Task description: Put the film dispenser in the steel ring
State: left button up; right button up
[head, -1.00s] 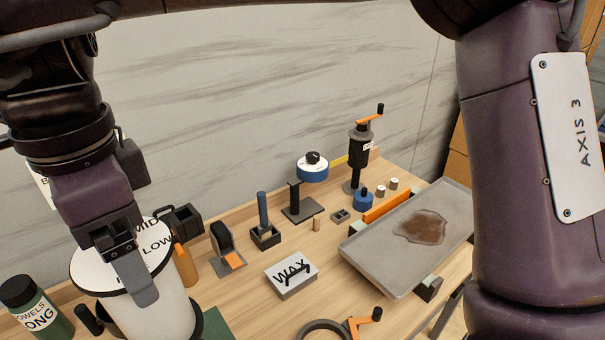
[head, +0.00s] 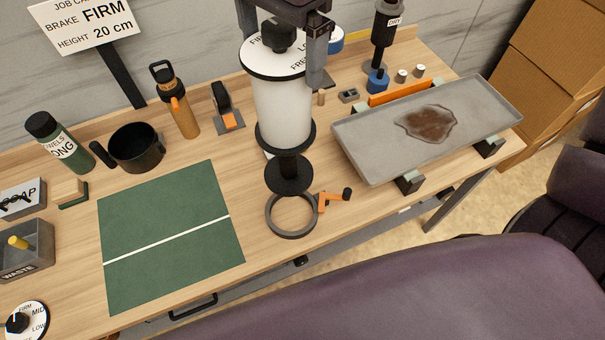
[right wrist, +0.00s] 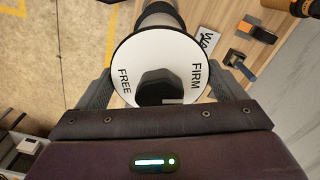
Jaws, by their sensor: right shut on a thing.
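The film dispenser (head: 283,105) is a white roll with a white dial top, black knob and black lower flanges. My right gripper (head: 283,40) is shut on it at the top and holds it roughly upright. In the right wrist view the dial top (right wrist: 192,58) and knob lie between the fingers of my right gripper (right wrist: 158,85). The dark steel ring (head: 273,229) lies near the table's front edge, with an orange crank beside it. The dispenser's round black base (head: 289,176) appears just behind the ring's far rim; its height above the table is unclear. My left gripper is out of view.
A grey tray (head: 365,165) with a brown stain stands to the right on supports. A green mat (head: 165,225) lies to the left. A black mug (head: 135,148), an orange-and-black bottle (head: 180,108) and a green canister (head: 58,142) stand behind it.

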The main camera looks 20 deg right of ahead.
aim_at(287, 143)
notch_tip(287, 143, down, 15)
jog(key=shift+r+b, duration=0.1)
jog(key=shift+b, duration=0.7)
notch_tip(287, 143, down, 5)
jog(key=shift+r, duration=0.1)
jog(key=o, duration=1.6)
jog(key=shift+c, duration=0.2)
notch_tip(287, 143, up, 12)
